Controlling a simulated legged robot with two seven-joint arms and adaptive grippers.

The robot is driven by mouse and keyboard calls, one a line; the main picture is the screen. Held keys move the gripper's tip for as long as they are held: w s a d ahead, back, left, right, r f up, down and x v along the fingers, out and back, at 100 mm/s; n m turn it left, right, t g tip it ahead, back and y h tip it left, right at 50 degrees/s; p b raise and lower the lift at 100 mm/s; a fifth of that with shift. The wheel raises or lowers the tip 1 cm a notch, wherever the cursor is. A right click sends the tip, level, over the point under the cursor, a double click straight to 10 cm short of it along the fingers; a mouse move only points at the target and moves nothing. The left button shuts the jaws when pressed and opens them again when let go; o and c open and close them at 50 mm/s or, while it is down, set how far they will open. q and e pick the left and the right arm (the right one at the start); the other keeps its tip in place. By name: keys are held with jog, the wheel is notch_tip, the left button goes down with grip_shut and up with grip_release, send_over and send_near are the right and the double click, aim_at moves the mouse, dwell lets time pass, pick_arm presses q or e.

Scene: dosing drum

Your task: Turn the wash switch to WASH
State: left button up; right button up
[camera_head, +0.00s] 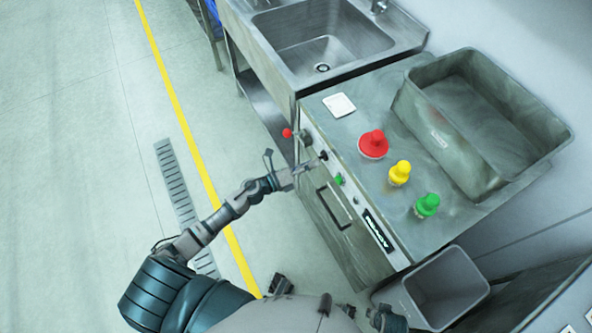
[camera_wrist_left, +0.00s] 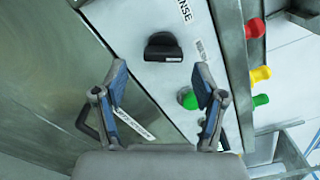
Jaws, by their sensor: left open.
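The wash switch is a black knob (camera_wrist_left: 164,47) on the pale front panel of the steel cabinet. It also shows as a small dark knob (camera_head: 323,155) in the head view. In the wrist view a label ending in "NSE" is partly visible above it, and a small label sits at its right. The knob's bar lies roughly crosswise in that view. My left gripper (camera_wrist_left: 160,72) is open and empty, its fingers spread on either side below the knob, with a gap visible. In the head view the left gripper (camera_head: 309,167) is close in front of the panel. My right gripper is not seen.
A green button (camera_wrist_left: 187,98) is near the right finger. A red knob (camera_head: 287,133) juts from the panel's far end. Red (camera_head: 373,143), yellow (camera_head: 400,172) and green (camera_head: 427,205) knobs stand on the cabinet top, beside a grey tub (camera_head: 440,140). A door handle is below the panel.

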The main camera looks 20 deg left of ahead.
pick_arm(q)
jog(key=v, duration=0.9)
jog(key=shift+f, duration=0.1)
